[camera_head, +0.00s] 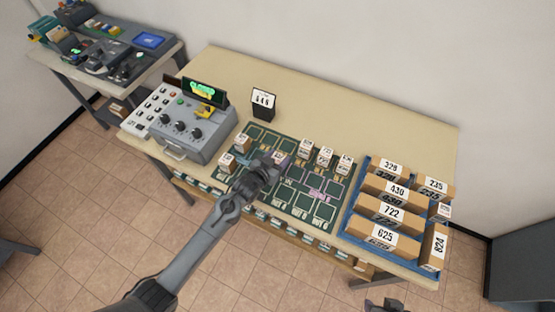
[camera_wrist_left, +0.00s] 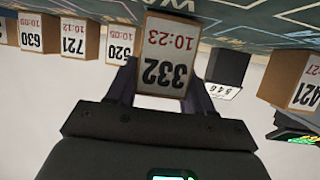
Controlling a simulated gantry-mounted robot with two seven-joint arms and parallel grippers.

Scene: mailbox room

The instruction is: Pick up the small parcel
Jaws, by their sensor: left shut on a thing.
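The small parcel (camera_wrist_left: 166,58), a little box with a white label reading 332 and 10:23, sits between the two fingers of my left gripper (camera_wrist_left: 165,84) in the left wrist view, upside down in the picture. In the head view my left gripper (camera_head: 271,166) is over the middle of the green marked mat (camera_head: 297,203), with the parcel (camera_head: 281,157) showing at its tip. It is shut on the parcel. I cannot tell whether the parcel touches the mat. A dark piece at the bottom edge of the head view may be my right gripper (camera_head: 384,305); its fingers are not clear.
Other small numbered parcels (camera_head: 325,156) stand on the mat. A black number stand (camera_head: 264,104) is behind it. A grey control console (camera_head: 178,120) is at left. A blue tray (camera_head: 352,205) of larger boxes is at right. The table's back strip (camera_head: 345,100) is clear.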

